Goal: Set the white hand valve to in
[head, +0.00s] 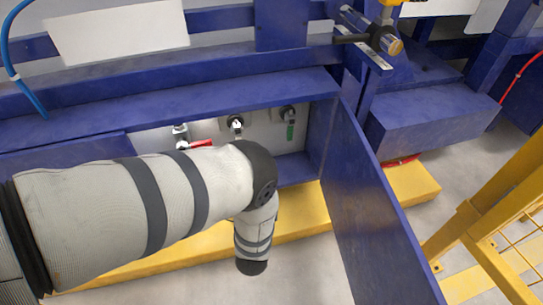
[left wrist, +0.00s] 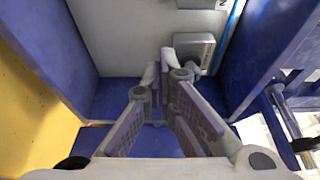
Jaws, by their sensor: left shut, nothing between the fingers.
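In the head view, a white-handled valve (head: 237,124) sits on the pale back panel of the blue recess, between a red-handled valve (head: 200,143) and a green-handled one (head: 290,130). My left arm crosses in front of the recess, and its gripper is hidden there. In the left wrist view, my left gripper (left wrist: 166,72) is shut and empty, pointing into a blue-walled recess. A grey square fitting (left wrist: 196,46) is on the pale panel just beyond the fingertips; I cannot tell whether it belongs to the white valve, or whether the fingers touch it. My right gripper is not in view.
Blue side walls (left wrist: 48,45) flank the left gripper closely. In the head view, a blue upright plate (head: 370,205) bounds the recess on the right, and a yellow beam (head: 300,222) runs along its foot. Yellow railing (head: 490,235) stands at the far right.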

